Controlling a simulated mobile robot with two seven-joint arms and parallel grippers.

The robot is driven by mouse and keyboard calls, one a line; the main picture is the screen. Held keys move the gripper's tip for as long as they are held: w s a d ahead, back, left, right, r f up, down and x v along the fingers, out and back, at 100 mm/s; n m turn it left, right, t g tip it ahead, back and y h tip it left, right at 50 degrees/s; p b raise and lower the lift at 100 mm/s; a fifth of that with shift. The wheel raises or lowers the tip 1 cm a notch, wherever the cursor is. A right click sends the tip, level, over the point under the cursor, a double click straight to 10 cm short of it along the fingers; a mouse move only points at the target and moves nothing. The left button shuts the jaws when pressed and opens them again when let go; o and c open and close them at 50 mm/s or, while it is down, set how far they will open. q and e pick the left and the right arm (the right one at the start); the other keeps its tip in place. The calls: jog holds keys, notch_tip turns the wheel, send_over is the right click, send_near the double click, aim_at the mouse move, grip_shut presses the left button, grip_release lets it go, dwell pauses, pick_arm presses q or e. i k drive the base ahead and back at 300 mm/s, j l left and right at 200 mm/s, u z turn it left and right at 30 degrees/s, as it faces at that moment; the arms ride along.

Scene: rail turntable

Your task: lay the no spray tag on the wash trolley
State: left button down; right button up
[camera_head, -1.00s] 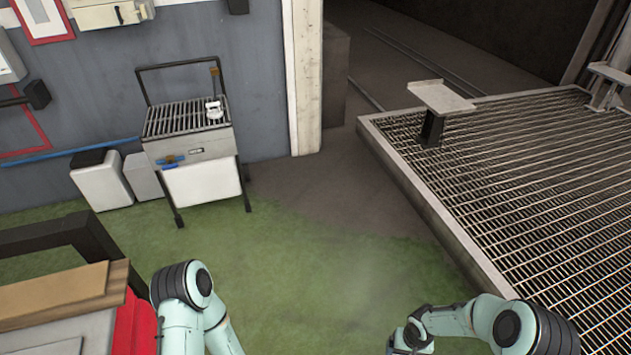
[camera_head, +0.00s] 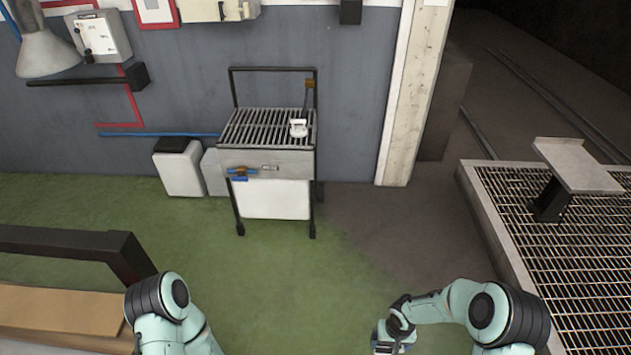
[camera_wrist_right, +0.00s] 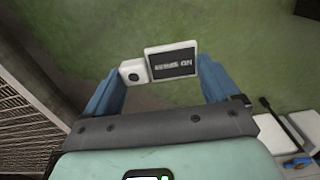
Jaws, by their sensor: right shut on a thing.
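The wash trolley (camera_head: 268,163) stands against the grey wall in the head view, with a slatted top and a white tank below. My right gripper (camera_head: 393,346) is low in the head view, apart from the trolley and in front of it to the right. In the right wrist view its blue fingers are shut on the no spray tag (camera_wrist_right: 173,62), a dark lettered plate in a white frame with a white block at one end. The lettering appears upside down. Part of the trolley shows at the right edge there (camera_wrist_right: 299,131). My left gripper is out of view.
A white object (camera_head: 298,128) sits on the right of the slatted top, near a brush (camera_head: 309,97). White bins (camera_head: 180,168) stand left of the trolley. A dark-railed bench (camera_head: 60,310) is at lower left, a grated platform (camera_head: 580,255) at right. Green floor between is clear.

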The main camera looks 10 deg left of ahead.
aim_at(262, 129)
jog(key=i+u, duration=0.3)
jog(key=i, duration=0.3)
jog(key=i+l+u, duration=0.3)
jog(key=i, duration=0.3)
jog(key=i+u, duration=0.35)
jog(key=i+l+u, duration=0.1)
jog(key=u, duration=0.25)
jog(key=i+l+u, duration=0.2)
jog(key=i+u, duration=0.15)
